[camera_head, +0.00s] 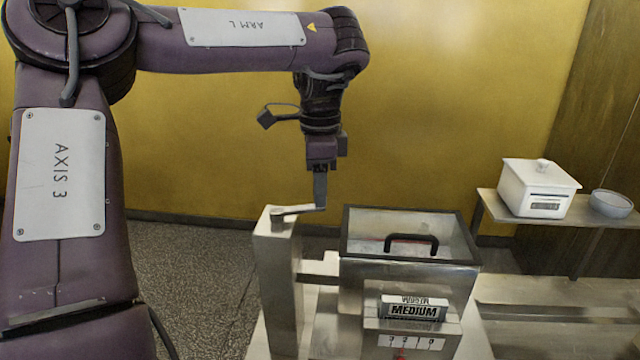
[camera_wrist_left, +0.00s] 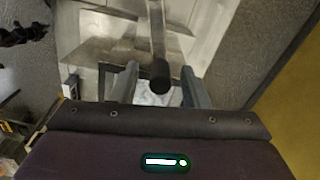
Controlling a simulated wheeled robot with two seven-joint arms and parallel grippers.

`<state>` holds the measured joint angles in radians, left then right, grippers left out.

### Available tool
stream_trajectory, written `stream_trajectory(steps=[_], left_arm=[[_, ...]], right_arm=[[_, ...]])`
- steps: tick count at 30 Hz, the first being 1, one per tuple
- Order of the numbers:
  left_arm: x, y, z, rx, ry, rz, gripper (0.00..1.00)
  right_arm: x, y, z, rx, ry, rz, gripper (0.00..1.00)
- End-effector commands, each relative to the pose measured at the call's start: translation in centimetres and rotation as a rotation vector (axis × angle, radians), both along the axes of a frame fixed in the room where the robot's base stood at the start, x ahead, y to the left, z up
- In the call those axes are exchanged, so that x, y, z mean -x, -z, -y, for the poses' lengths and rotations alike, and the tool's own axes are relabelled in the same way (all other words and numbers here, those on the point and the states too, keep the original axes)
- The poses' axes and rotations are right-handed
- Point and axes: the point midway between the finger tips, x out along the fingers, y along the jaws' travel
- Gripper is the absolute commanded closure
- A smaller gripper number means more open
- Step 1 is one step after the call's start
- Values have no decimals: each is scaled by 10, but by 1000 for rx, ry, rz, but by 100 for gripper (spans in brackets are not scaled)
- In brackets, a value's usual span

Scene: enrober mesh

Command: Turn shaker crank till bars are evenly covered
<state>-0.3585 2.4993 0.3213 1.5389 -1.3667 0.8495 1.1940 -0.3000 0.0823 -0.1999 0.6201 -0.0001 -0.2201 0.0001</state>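The shaker crank (camera_head: 297,211) is a pale metal arm on top of a tall steel post (camera_head: 275,270), pointing right. My left gripper (camera_head: 320,203) points straight down over its free end. In the left wrist view the crank's dark round grip (camera_wrist_left: 161,76) sits between the two fingers (camera_wrist_left: 158,72), with a gap on each side, so the gripper is open around it. The head view hides this grip behind the finger. The enrober box (camera_head: 458,250) has a dark-framed top with a black handle (camera_head: 411,243). I cannot make out any bars. My right gripper is out of view.
A block marked MEDIUM (camera_head: 413,310) is at the box's front, above a numbered scale (camera_head: 410,341). A white lidded container (camera_head: 540,188) and a grey bowl (camera_head: 611,203) stand on a shelf at the right. Open floor (camera_head: 195,280) lies left of the post.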

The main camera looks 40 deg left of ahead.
Motion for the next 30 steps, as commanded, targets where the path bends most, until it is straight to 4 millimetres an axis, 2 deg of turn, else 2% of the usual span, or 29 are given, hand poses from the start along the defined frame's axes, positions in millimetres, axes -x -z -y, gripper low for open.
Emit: stream_trajectory(steps=[5,11,12,15,18,23,30], left_arm=[[0,-2,0,0,0,0,58],[-1,-29,0,-4,-2,4,58],[0,-42,0,0,-1,3,58],[0,-61,0,1,0,1,58],[0,-70,0,1,0,-1,58],[0,-78,0,1,0,-1,58],[0,-78,0,1,0,-1,58]], right_arm=[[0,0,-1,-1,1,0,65],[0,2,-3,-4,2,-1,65],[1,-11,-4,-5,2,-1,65],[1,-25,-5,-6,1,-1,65],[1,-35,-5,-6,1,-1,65],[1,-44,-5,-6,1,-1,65],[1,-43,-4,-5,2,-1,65]])
